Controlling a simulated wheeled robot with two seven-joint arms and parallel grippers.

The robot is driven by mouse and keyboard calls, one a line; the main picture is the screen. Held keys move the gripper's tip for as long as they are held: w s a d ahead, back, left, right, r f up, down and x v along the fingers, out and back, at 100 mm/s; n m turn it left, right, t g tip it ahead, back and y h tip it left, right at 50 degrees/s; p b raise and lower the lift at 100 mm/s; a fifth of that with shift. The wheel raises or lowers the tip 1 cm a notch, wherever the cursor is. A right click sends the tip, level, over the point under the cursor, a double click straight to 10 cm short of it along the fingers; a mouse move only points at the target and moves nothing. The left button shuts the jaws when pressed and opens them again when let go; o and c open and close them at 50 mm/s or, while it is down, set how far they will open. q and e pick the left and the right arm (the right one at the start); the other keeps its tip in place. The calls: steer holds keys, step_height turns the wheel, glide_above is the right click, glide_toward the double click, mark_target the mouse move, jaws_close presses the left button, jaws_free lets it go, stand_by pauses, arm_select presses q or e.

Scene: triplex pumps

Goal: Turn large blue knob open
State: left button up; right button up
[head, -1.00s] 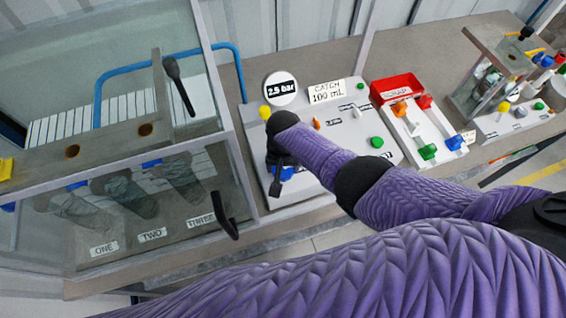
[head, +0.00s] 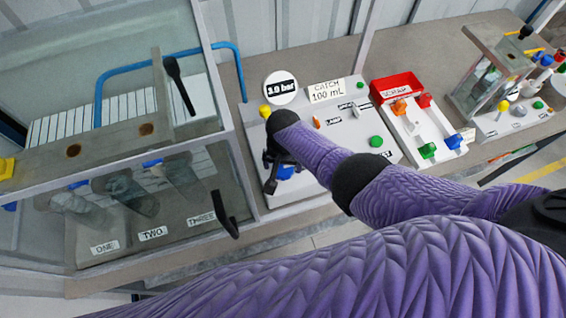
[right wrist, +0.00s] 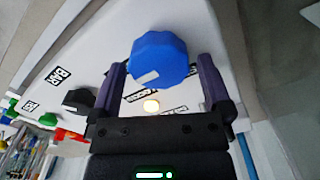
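The large blue knob (right wrist: 158,60) stands on the white panel (head: 315,185). It is faceted, with a pale mark on its near side. In the head view the knob (head: 285,172) is partly hidden by my right gripper (head: 276,170). In the right wrist view the fingers of my right gripper (right wrist: 161,68) are open on either side of the knob. A gap shows between the knob and each finger. The round gauge (head: 281,88) behind the panel appears to read 3.0 bar. My left gripper is not in view.
A glass-fronted case (head: 120,190) with cylinders labelled ONE, TWO and THREE stands close on the left. A yellow knob (head: 265,111), an orange lever (head: 317,123) and a green button (head: 376,141) share the panel.

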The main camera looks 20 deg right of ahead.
mark_target(283, 167)
steer(key=shift+r, duration=0.1)
step_height(283, 167, up, 10)
steer(key=p, duration=0.6)
